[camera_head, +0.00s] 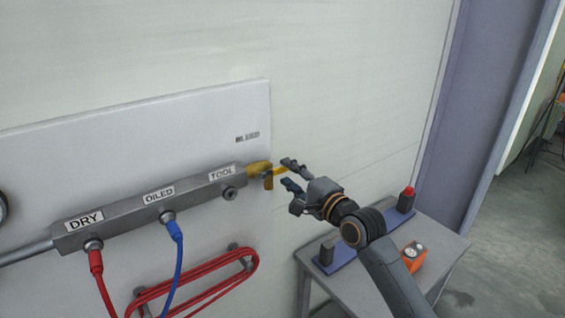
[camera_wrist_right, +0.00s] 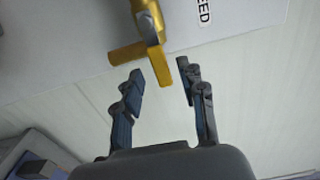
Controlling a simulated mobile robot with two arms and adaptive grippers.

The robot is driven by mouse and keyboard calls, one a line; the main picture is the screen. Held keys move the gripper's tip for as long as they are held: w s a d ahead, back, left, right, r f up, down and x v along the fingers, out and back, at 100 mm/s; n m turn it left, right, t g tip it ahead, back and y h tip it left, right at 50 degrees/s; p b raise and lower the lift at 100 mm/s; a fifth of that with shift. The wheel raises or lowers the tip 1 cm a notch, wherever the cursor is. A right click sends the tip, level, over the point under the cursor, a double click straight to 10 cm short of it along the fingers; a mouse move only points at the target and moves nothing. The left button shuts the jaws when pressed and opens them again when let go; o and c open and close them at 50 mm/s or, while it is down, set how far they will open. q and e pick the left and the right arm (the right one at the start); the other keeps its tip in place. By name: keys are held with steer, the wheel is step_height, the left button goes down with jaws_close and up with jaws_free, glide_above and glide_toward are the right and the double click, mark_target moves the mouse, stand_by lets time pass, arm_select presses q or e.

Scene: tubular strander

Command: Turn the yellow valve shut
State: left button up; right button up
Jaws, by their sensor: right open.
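The yellow valve (camera_head: 258,168) sits at the right end of a grey manifold bar on the wall panel, beside the TOOL label. Its yellow handle (camera_head: 275,172) points toward my right gripper. My right gripper (camera_head: 286,174) is open, with its fingers at the handle's free end. My left gripper is not in view.
The manifold (camera_head: 140,208) carries DRY, OILED and TOOL labels. A red hose (camera_head: 97,270) and a blue hose (camera_head: 178,250) hang from it. A coiled red hose (camera_head: 205,300) hangs below. A small table (camera_head: 445,248) below my right arm bears an orange device (camera_head: 413,255) and a red-capped bottle (camera_head: 406,201).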

mark_target(284, 170)
steer(key=x, duration=0.2)
steer(key=shift+w+a+r+p, duration=0.1)
steer(key=shift+w+a+p, duration=0.15)
steer(key=shift+p, duration=0.05)
steer(key=shift+w+a, duration=0.1)
steer(key=shift+w, duration=0.1)
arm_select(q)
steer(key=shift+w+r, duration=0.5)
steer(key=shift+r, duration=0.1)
arm_select(e)
jaws_close()
